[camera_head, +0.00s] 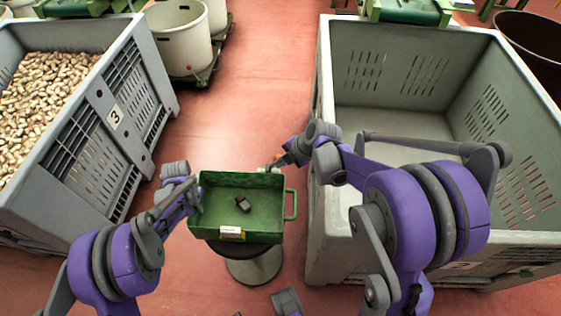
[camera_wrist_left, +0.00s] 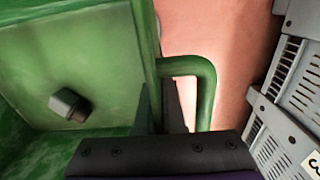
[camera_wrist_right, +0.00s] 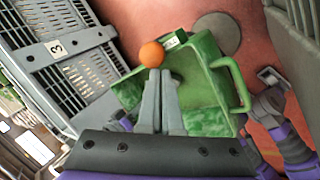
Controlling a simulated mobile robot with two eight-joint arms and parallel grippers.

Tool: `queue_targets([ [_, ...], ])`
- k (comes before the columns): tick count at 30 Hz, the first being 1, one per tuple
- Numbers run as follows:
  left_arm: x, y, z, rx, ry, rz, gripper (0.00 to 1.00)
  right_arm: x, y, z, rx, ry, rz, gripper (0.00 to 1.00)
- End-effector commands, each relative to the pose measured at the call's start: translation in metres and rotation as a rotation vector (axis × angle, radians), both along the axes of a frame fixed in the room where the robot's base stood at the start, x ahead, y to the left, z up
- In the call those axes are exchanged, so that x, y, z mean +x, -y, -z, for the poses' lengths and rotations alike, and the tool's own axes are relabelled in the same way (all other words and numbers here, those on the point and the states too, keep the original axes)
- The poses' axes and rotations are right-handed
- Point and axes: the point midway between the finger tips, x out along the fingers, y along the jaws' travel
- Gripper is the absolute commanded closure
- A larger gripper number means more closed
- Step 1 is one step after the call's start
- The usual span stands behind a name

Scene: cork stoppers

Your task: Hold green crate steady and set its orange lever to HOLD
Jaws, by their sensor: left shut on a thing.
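The green crate (camera_head: 262,221) sits on a round stool, with a small dark block (camera_head: 243,204) on its inside floor. My left gripper (camera_head: 192,190) is shut on the crate's left side; in the left wrist view its dark fingers (camera_wrist_left: 172,108) lie between the crate wall and the green handle (camera_wrist_left: 206,95). Whether they grip rim or handle is unclear. The lever's orange knob (camera_wrist_right: 152,54) shows just beyond the fingertips of my right gripper (camera_wrist_right: 160,72). Those fingers look together and hold nothing visible. The lever's shaft and markings are hidden. A white label (camera_head: 231,232) is on the crate's front.
A large grey bin of corks (camera_head: 112,150) stands at the left. A large empty grey bin (camera_head: 322,235) stands close at the right, beside my right arm. White tubs (camera_head: 182,40) stand behind. Open red floor lies behind the crate.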

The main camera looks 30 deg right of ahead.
Motion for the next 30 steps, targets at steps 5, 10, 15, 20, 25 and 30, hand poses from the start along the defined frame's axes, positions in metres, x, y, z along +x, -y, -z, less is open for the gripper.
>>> queue_targets([
  [5,0.000,-0.002,0.000,0.004,0.000,0.000,1.00,0.004,-0.006,-0.001,-0.002,0.001,0.000,1.00],
  [10,0.000,-0.002,0.000,0.004,0.000,0.000,1.00,0.007,-0.012,-0.003,-0.001,0.001,0.000,1.00],
  [15,0.000,-0.001,0.000,0.003,-0.002,0.001,1.00,0.003,-0.018,-0.006,0.000,0.000,-0.001,1.00],
  [20,0.000,-0.001,0.000,0.002,-0.001,0.002,1.00,-0.011,-0.038,-0.018,-0.002,0.001,-0.003,1.00],
  [25,0.000,0.000,0.000,0.002,-0.001,0.002,1.00,-0.030,-0.027,-0.046,-0.002,0.000,0.005,1.00],
  [30,0.000,0.000,0.000,0.002,-0.001,0.001,1.00,-0.047,-0.012,-0.073,-0.001,0.000,0.005,1.00],
])
